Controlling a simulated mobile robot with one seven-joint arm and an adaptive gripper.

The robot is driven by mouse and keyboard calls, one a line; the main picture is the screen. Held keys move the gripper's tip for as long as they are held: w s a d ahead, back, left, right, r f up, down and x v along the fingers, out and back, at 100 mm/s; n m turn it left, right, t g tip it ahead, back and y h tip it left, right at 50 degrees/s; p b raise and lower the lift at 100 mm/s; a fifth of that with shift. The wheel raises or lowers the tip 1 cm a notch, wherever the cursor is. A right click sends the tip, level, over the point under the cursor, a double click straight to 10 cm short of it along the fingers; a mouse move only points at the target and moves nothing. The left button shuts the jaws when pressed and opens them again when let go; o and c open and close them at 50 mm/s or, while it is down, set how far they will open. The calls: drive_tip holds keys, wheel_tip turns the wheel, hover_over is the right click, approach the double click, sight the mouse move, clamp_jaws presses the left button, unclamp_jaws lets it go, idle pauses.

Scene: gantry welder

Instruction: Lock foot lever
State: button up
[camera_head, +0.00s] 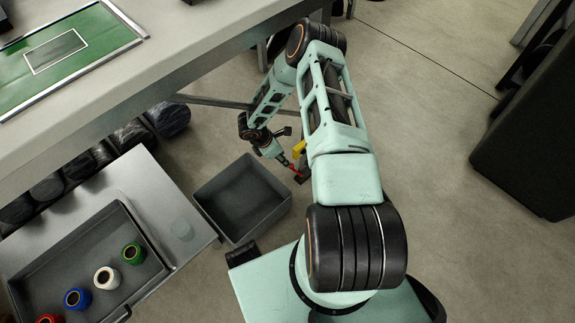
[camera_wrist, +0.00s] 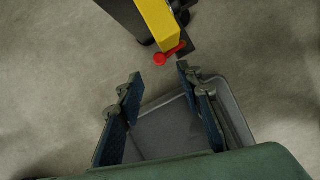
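The foot lever (camera_wrist: 160,59) is a short red bar with a round red knob, beside the lower end of a yellow housing (camera_wrist: 160,20) in the wrist view. The yellow part (camera_head: 299,147) and some red (camera_head: 286,162) also show small in the head view, at the end of my arm. My gripper (camera_wrist: 158,75) is open and empty, its two dark fingers spread wide. The red knob appears just beyond the fingertips, between them in the picture. I cannot tell the exact gap in depth or whether they touch.
A grey open bin (camera_head: 241,198) stands on the floor, under my gripper in the wrist view. A workbench with a green board (camera_head: 68,55) is at upper left. A tray (camera_head: 75,262) with coloured spools is at lower left. Floor at right is clear up to a dark cabinet (camera_head: 530,135).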

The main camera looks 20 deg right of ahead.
sight(296, 171)
drive_tip(key=b+x, duration=0.3)
drive_tip(key=x, duration=0.5)
drive_tip(key=shift+d+f, duration=0.15)
drive_tip(key=shift+f, duration=0.2)
clamp_jaws()
